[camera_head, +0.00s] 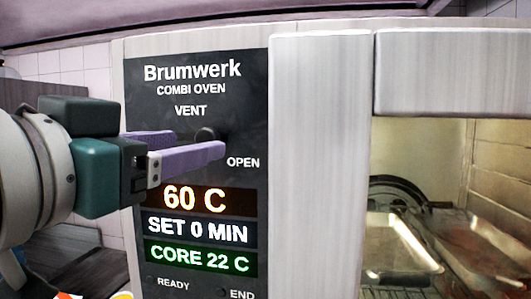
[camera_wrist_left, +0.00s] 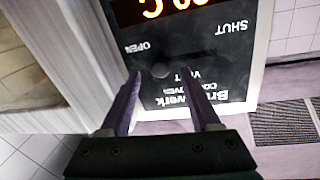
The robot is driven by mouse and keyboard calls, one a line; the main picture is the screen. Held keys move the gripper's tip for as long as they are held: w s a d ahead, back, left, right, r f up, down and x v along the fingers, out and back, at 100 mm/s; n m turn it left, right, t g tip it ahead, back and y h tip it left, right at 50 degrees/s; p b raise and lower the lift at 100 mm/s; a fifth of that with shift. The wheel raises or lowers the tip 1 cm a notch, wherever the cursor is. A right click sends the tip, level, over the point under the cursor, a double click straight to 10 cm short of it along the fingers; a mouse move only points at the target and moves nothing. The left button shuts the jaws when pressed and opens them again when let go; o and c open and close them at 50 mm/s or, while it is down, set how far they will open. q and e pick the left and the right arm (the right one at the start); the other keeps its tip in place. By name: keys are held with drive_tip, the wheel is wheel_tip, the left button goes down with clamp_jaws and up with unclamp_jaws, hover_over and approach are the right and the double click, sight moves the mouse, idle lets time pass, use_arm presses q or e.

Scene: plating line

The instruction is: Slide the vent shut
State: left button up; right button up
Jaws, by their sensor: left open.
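The combi oven's dark control panel (camera_head: 197,75) has a VENT label with OPEN printed at the right of the slider. A round dark vent knob (camera_head: 206,134) shows just above and behind the near finger. The knob also shows in the left wrist view (camera_wrist_left: 160,70), nearer the OPEN label than the SHUT label. My left gripper (camera_head: 199,143) is open, with purple fingers pointing at the panel. In the left wrist view the fingers appear on either side of the knob; I cannot tell if they touch it. SHUT is hidden in the head view. My right gripper is out of view.
A pale oven frame (camera_head: 319,150) stands right of the panel. Right of it, the chamber holds a metal tray (camera_head: 397,245) and a rack.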

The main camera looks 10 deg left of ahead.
sight(204, 140)
use_arm(q)
drive_tip(key=shift+w+d+r+p, duration=0.15)
drive_tip(key=shift+w+p, duration=0.1)
drive_tip(key=shift+w, duration=0.5)
drive_tip(key=shift+w+d+f+p, duration=0.1)
drive_tip(key=shift+w+p, duration=0.15)
drive_tip(key=shift+w, duration=0.5)
clamp_jaws()
idle(0.4)
